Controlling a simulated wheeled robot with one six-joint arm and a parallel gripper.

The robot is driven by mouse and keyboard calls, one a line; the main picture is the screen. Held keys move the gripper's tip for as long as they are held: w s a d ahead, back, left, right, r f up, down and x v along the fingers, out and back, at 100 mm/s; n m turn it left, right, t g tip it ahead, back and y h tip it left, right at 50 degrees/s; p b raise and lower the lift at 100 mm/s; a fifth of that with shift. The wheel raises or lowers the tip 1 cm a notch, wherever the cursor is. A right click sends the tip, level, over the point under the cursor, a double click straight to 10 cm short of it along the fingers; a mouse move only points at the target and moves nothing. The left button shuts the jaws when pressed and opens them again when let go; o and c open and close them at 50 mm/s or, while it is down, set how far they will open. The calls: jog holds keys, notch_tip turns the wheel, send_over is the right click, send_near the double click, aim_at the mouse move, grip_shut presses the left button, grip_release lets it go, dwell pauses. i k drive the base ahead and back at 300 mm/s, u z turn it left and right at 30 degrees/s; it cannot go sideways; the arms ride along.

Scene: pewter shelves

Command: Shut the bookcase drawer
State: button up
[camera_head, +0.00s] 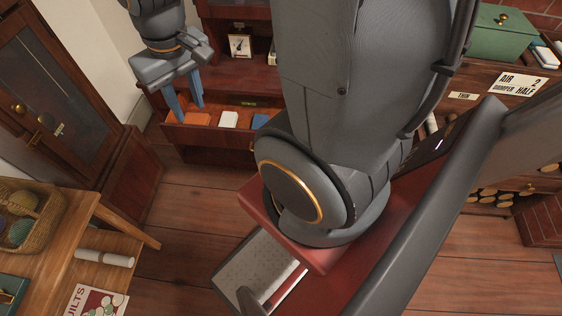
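The bookcase (235,82) is dark red-brown wood and stands at the top centre, partly hidden by my arm. Its drawer (212,138) is pulled out. Inside lie an orange item (198,118), a white item (229,119) and a blue item (260,121). My gripper (190,112) points down over the drawer's left end, with its two blue fingers apart and nothing seen between them. Whether a fingertip touches the drawer cannot be told. My arm hides the drawer's right end.
A glazed dark cabinet (70,75) stands at the left. A wooden table (60,240) with a wicker basket (50,205) is at the lower left. Wooden floor (185,215) lies clear before the bookcase. A green box (500,35) sits at the upper right.

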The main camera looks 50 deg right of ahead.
aim_at(241, 137)
jog(key=u, duration=0.05)
jog(key=k, duration=0.2)
jog(key=z, duration=0.8)
jog(key=i, duration=0.65)
jog(key=u, duration=0.8)
